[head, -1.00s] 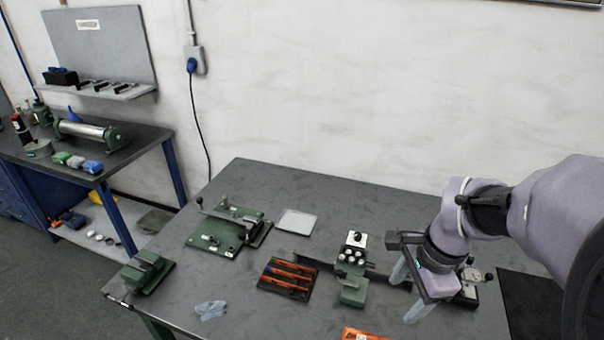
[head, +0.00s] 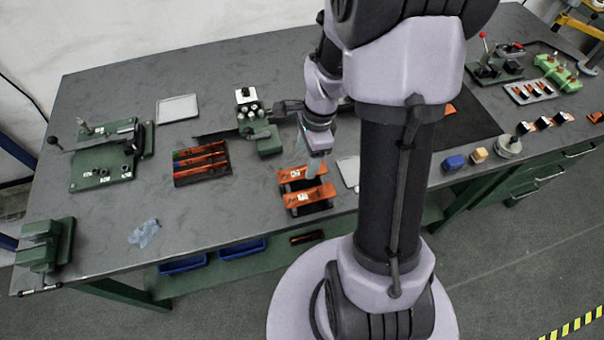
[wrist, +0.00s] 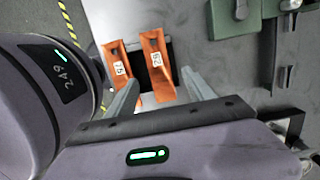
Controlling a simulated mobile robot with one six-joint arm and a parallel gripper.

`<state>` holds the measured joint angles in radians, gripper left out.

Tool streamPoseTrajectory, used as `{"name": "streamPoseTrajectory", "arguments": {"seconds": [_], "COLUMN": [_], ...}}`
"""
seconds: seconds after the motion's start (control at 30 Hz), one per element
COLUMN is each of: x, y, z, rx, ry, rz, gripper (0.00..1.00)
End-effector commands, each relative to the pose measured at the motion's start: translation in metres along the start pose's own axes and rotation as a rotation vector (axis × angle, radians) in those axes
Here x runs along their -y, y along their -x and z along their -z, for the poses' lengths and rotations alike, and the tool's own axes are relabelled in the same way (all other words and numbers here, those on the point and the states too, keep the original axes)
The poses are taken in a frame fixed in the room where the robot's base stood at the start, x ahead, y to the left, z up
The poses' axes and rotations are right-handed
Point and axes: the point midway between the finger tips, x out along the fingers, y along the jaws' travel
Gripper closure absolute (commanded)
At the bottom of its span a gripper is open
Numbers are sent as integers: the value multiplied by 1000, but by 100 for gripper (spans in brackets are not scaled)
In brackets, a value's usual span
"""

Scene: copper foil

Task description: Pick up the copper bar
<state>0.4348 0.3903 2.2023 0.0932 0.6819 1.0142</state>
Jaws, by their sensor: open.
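Several orange, copper-coloured bars with coloured marks lie side by side in a dark tray (head: 202,162), left of my arm in the head view; I cannot tell which one is the copper bar. My gripper (head: 312,163) points down above two orange labelled pieces, a rear one (head: 302,179) and a front one (head: 309,196), on a dark base. The dark tray is not clearly visible there.
Bare table lies between.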

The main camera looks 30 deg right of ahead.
Motion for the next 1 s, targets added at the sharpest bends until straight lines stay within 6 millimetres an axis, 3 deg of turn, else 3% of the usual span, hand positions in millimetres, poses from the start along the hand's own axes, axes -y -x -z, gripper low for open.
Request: {"name": "streamPoseTrajectory", "arguments": {"seconds": [0.03, 0.13, 0.33, 0.67, 1.0], "x": [-1, -2, -1, -1, -1], "y": [-16, -34, -34, -33, -31], "z": [-2, -2, -2, -2, -2], "rx": [1, 1, 0, 0, 0], "ry": [2, 1, 0, 1, 1], "rz": [-3, -4, -1, -1, -1], "gripper": [38, 38, 38, 100, 100]}}
